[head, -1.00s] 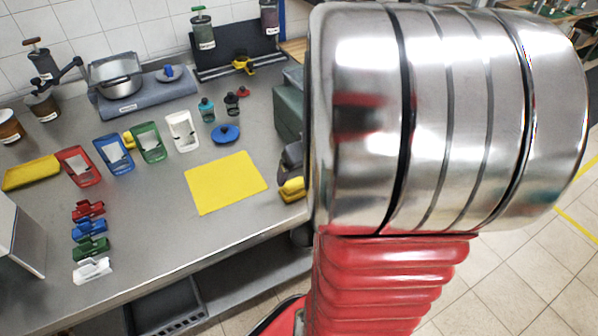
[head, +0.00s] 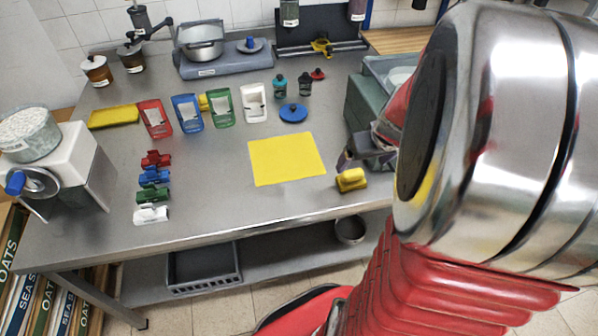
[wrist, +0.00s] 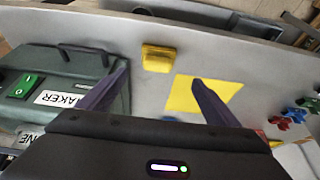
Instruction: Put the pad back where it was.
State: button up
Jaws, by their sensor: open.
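A yellow block-shaped pad (head: 351,180) with a raised grip lies on the grey bench near its front edge, right of a flat yellow sheet (head: 287,158). In the wrist view the pad (wrist: 158,58) shows ahead of my fingertips, roughly between them in the picture, with the sheet (wrist: 190,96) partly behind the right finger. My gripper (wrist: 160,75) is open with nothing between its fingers. In the head view my gripper (head: 368,150) is partly hidden by my arm, just behind the pad. I cannot tell its height above the bench.
A green-grey label maker (wrist: 80,88) stands close beside my left finger. Coloured holders (head: 187,113), coloured clips (head: 153,176), a blue lid (head: 293,113) and a long yellow piece (head: 114,116) are on the bench. The bench between clips and sheet is clear.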

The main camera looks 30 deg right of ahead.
jog(key=w+a+r+n, duration=0.1)
jog(key=a+r, duration=0.3)
jog(key=a, duration=0.3)
jog(key=a+r+n, duration=0.1)
jog(key=a+r, duration=0.2)
jog(key=a, duration=0.4)
jog(key=s+a+r, duration=0.3)
jog(key=a, duration=0.3)
jog(key=s+a+r+n+t+y, duration=0.1)
jog(key=s+a+r, duration=0.1)
jog(key=s+a, duration=0.2)
jog(key=a, duration=0.3)
jog(key=shift+r, duration=0.4)
jog(key=shift+c, duration=0.6)
